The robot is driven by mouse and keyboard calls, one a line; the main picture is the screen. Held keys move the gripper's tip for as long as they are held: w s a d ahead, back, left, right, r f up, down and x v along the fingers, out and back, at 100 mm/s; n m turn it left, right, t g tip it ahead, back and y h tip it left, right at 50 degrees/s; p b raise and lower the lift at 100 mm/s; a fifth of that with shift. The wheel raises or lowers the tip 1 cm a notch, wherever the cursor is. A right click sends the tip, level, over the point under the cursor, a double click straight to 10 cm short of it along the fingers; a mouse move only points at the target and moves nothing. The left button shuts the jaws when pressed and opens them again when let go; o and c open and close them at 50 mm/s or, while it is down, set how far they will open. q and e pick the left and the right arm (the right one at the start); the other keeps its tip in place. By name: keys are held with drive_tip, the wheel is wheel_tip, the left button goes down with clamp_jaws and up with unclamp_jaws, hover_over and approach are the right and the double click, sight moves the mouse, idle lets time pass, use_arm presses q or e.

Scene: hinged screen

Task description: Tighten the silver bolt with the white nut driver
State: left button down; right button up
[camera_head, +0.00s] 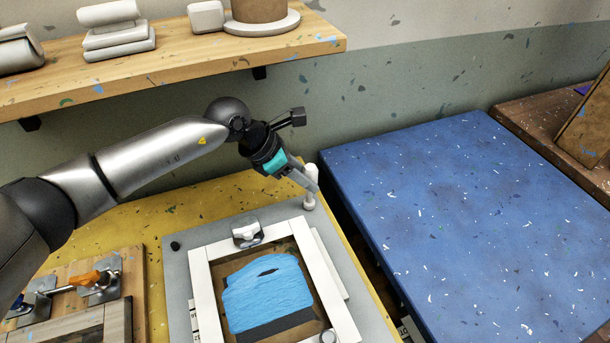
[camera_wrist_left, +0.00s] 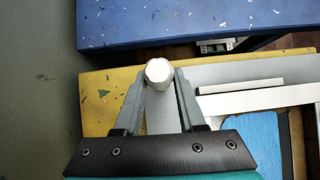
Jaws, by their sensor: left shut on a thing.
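The white nut driver (camera_head: 311,175) stands about upright at the far right corner of the grey board, beyond the white screen frame (camera_head: 201,275). In the left wrist view its round white top (camera_wrist_left: 158,71) shows between the fingers. My left gripper (camera_head: 308,186) is shut on the driver; the fingers (camera_wrist_left: 158,90) close in from both sides. The driver's lower end is hidden in the left wrist view, and I cannot tell whether it touches a bolt. I cannot pick out the silver bolt for sure. My right gripper is not in view.
The grey board (camera_head: 178,290) lies on a yellow table (camera_head: 130,222). A metal hinge clamp (camera_head: 246,232) sits at the frame's far edge. A wooden shelf (camera_head: 180,72) hangs above the arm. A blue table (camera_head: 460,210) at right is clear. Orange-handled clamps (camera_head: 85,278) stand at left.

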sight(313, 166)
use_arm(q)
drive_tip(key=shift+r+p, duration=1.55)
drive_tip(key=shift+r, duration=0.9)
